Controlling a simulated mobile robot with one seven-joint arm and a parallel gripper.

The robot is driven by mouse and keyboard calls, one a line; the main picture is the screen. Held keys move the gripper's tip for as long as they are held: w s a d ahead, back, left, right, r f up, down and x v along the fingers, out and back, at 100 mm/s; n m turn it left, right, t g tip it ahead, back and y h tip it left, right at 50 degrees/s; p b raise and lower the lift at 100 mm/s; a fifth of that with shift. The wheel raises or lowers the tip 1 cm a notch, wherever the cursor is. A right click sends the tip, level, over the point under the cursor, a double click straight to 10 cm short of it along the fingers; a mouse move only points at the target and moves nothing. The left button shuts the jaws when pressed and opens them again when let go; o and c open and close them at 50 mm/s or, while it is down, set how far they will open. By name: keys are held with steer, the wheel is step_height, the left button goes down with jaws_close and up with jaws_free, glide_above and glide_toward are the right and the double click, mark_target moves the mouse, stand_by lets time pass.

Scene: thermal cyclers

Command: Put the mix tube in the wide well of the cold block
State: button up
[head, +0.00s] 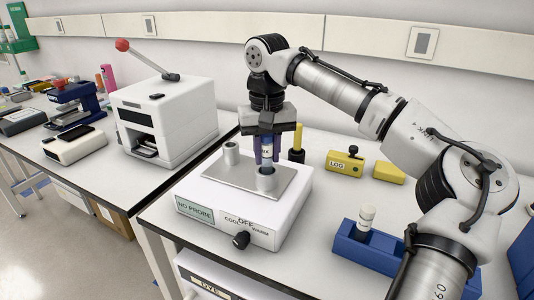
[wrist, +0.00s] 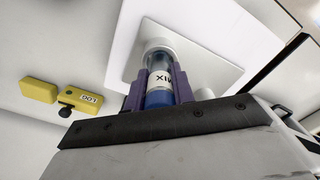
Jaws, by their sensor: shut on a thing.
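The mix tube (head: 266,152) is upright between the purple fingers of my gripper (head: 266,157). The wrist view shows its MIX label and blue end (wrist: 160,98) between the fingers. My gripper is shut on it. The cold block's metal plate (head: 222,172) sits on a white unit with a COOL/OFF/WARM knob (head: 241,240). Two raised metal wells stand on it, one at the back left (head: 231,154) and one at the front right (head: 265,181). The tube's lower end is at the front-right well; I cannot tell how far inside it is.
A yellow and black post (head: 297,149) stands close behind the block. A yellow LOG piece (head: 344,162) and a yellow wedge (head: 388,171) lie to the right. A blue rack (head: 364,250) holds a white-topped tube (head: 366,218). A white press (head: 165,115) stands on the left bench.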

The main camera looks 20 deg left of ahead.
steer(key=shift+f, duration=0.35)
steer(key=shift+f, duration=0.1)
steer(key=o, duration=1)
step_height(320, 180, up, 12)
steer(key=shift+r, duration=0.15)
